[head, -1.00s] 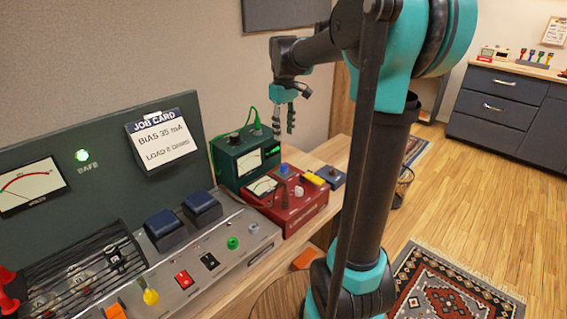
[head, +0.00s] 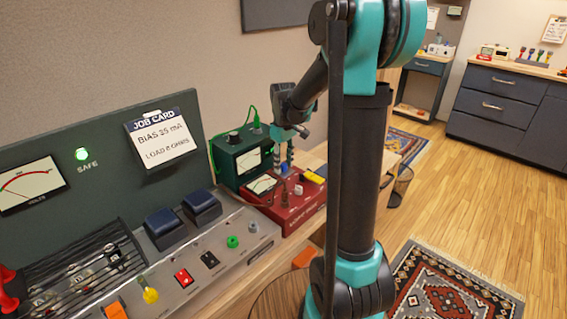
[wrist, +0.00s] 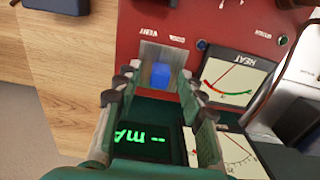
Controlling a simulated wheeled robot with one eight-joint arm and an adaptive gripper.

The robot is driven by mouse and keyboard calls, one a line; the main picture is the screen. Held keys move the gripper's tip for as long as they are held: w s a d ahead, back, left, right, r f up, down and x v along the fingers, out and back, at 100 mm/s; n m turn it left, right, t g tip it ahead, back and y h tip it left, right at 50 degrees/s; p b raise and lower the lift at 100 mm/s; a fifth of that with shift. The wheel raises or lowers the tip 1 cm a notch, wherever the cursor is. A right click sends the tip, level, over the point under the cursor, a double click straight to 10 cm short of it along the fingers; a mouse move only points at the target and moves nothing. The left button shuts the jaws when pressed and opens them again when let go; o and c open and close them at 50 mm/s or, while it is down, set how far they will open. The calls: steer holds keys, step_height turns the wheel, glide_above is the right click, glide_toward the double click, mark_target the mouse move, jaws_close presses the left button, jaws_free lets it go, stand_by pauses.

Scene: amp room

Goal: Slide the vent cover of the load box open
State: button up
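The load box (head: 303,207) is the red box on the bench in the head view, and its red face (wrist: 215,18) fills the top of the wrist view. Beside the word VENT is a greyish plate, the vent cover (wrist: 148,55), with a blue knob (wrist: 161,76) on it. My gripper (wrist: 159,84) is open, with a finger on each side of the blue knob in the picture. Contact with the knob cannot be told. In the head view my gripper (head: 284,156) points down just above the load box, and its fingers partly hide the knob area.
A dark green meter box (head: 236,161) stands directly behind the load box; a lit mA display (wrist: 141,143) shows between my fingers. The grey control panel (head: 210,250) with switches is to the left. A HEAT meter (wrist: 232,78) is beside the vent.

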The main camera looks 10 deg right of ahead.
steer(key=shift+c, duration=0.3)
jaws_close()
steer(key=shift+d, duration=0.1)
steer(key=w+d, duration=0.1)
steer(key=d, duration=0.1)
steer(key=w+d, duration=0.2)
steer(key=shift+w+d, duration=0.3)
steer(key=shift+o, duration=0.3)
jaws_free()
steer(key=shift+r, duration=0.1)
